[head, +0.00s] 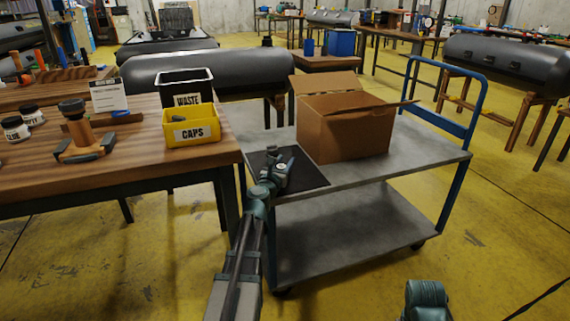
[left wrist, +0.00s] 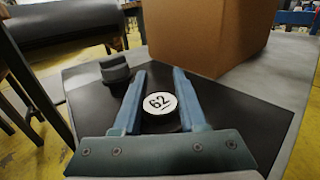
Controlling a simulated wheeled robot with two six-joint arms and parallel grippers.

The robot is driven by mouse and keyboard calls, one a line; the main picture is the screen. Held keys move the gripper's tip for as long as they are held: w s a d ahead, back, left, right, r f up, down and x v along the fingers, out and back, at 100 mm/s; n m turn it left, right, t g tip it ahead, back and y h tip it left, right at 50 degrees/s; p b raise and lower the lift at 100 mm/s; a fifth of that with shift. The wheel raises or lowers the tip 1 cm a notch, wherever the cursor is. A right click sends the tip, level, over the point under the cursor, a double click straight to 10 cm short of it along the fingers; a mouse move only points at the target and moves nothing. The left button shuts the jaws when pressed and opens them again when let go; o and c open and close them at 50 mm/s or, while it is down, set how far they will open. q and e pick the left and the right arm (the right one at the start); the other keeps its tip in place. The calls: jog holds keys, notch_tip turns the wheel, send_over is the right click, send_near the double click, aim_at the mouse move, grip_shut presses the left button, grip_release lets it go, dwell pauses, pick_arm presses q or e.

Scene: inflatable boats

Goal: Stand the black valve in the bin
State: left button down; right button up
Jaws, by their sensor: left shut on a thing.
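My left gripper (head: 278,168) is over the black mat on the cart. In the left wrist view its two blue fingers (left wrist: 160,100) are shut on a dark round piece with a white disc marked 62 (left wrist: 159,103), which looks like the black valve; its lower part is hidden. Another small black piece (left wrist: 115,70) stands on the mat, left of the fingers. A yellow bin (head: 192,132) labelled CAPS sits on the wooden table's right end, with a small dark item in it. A black bin (head: 187,99) labelled WASTE stands behind it. My right gripper is out of view.
An open cardboard box (head: 345,135) stands on the grey cart (head: 425,150), right of the mat (head: 310,178). The wooden table (head: 120,158) also holds a black-and-orange tool (head: 80,135), jars (head: 15,128) and a sign (head: 108,95). A narrow gap separates table and cart.

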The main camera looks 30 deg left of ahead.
pick_arm(q)
jog(key=shift+c, duration=2.3)
grip_release()
jog(key=shift+f, duration=0.15)
jog(key=shift+r, duration=0.25)
jog(key=s, duration=0.4)
jog(key=s+d, duration=0.1)
jog(key=s, duration=0.3)
jog(key=s+d, duration=0.1)
jog(key=s, duration=0.3)
jog(key=shift+d, duration=0.15)
jog(key=shift+w, duration=0.1)
